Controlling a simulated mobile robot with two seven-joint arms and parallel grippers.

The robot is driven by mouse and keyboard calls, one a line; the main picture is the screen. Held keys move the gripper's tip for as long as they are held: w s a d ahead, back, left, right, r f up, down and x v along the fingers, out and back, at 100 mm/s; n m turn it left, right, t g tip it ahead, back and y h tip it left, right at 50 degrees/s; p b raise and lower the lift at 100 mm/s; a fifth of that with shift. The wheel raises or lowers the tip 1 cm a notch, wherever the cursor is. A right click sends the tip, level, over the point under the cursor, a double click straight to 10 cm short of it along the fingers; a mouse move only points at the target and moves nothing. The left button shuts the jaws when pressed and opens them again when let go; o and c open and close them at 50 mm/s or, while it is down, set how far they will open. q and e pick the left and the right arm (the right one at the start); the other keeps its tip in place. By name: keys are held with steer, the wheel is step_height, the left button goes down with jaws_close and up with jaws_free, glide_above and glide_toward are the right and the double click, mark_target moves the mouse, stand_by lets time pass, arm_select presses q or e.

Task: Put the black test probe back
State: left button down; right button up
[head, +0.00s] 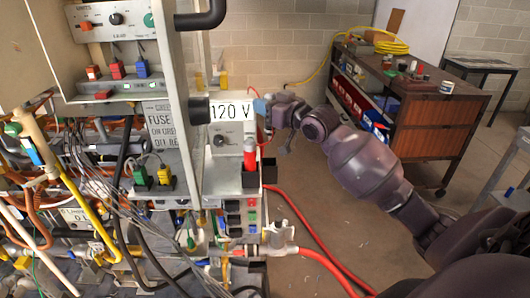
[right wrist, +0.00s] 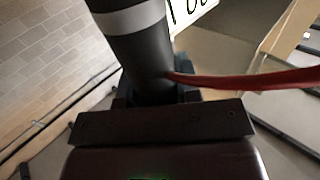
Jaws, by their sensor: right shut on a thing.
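The black test probe (right wrist: 135,45) is a thick dark cylinder with a pale grey band, large in the right wrist view. My right gripper (right wrist: 155,100) is shut on its lower part. In the head view my right gripper (head: 268,110) is just right of the 120 V sign (head: 232,111); the probe is hard to make out there. A red test probe (head: 249,155) stands upright in a black holder (head: 249,179) on the panel's side. A second black holder (head: 269,172) beside it looks empty, below my gripper. My left gripper is not in view.
A red cable (right wrist: 240,81) crosses right of the probe in the wrist view. The heater rig (head: 165,125) with pipes and wires fills the left. A red hose (head: 310,225) runs on the lower right.

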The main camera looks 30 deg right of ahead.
step_height(320, 180, down, 14)
steer(key=b, duration=0.1)
steer(key=shift+r, duration=0.25)
steer(key=shift+f, duration=0.1)
steer(key=o, duration=0.8)
steer(key=shift+c, duration=0.2)
